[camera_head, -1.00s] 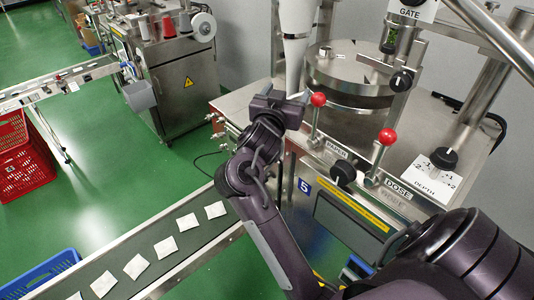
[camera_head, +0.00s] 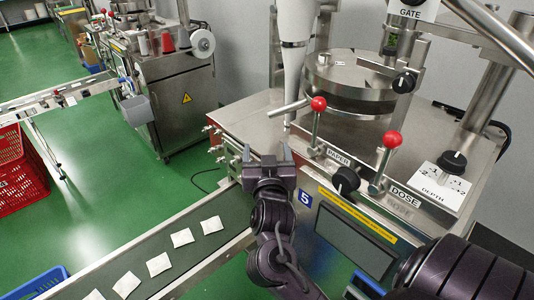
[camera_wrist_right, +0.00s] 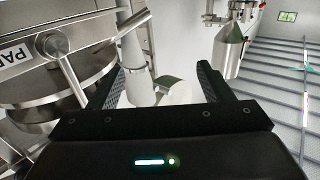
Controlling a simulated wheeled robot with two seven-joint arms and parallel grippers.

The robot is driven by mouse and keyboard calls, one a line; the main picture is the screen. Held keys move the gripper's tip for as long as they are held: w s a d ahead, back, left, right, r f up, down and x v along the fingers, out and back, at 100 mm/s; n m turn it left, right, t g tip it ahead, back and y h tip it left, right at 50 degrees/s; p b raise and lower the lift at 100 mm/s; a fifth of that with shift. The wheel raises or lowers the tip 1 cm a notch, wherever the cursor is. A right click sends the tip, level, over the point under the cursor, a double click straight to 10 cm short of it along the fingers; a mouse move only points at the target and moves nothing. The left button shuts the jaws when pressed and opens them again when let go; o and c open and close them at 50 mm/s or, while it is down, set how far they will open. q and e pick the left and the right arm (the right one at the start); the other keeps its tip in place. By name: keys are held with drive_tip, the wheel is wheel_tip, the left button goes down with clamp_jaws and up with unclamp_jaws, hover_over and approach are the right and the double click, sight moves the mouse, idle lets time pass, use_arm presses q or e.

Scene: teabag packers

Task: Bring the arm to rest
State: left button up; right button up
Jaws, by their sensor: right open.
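My right gripper (camera_head: 268,156) is in front of the packing machine, near its lower left corner beside the conveyor. Its two fingers stand apart and nothing is between them. The right wrist view also shows the gripper (camera_wrist_right: 160,85) open and empty, with machine parts beyond. My left gripper does not show. The steel packing machine (camera_head: 262,115) has red-knobbed levers, one at PAPER (camera_head: 318,104) and one at DOSE (camera_head: 392,139). The gripper appears apart from both knobs.
A conveyor (camera_head: 228,222) carries several white teabags (camera_head: 182,237) at lower left. A red crate (camera_head: 20,165) stands on the green floor at left, with part of a blue crate (camera_head: 45,282) below. A second machine (camera_head: 185,90) stands behind. Green floor (camera_head: 110,205) is clear between them.

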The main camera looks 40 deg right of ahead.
idle(0.4)
drive_tip(key=w+a+f+n+g+y, duration=0.1)
drive_tip(key=w+a+f+n+y, duration=0.15)
drive_tip(key=f, duration=0.75)
drive_tip(key=w+a+f+n+g+y, duration=0.1)
drive_tip(key=a+f+n+y, duration=0.15)
drive_tip(key=f, duration=0.85)
drive_tip(key=s+a+f+n+g+y, duration=0.1)
drive_tip(key=s+a+f, duration=0.15)
drive_tip(key=f, duration=0.65)
drive_tip(key=s+a+f+n+g+y, duration=0.1)
drive_tip(key=s+f+n, duration=0.15)
drive_tip(key=f, duration=0.65)
drive_tip(key=s+a+f+g+y, duration=0.1)
drive_tip(key=s+f+g, duration=0.2)
drive_tip(key=s+f, duration=0.65)
drive_tip(key=s+f+g, duration=0.2)
drive_tip(key=s+f, duration=0.4)
drive_tip(key=s, duration=0.3)
drive_tip(key=s+a+f+g+y, duration=0.1)
drive_tip(key=s+f+g, duration=0.1)
drive_tip(key=s+f, duration=0.3)
drive_tip(key=s+f+g+y, duration=0.1)
drive_tip(key=s+f, duration=0.5)
drive_tip(key=s, duration=0.7)
drive_tip(key=shift+s+a+f+n+g, duration=0.25)
drive_tip(key=shift+a+f+n+g, duration=0.15)
drive_tip(key=shift+g, duration=0.5)
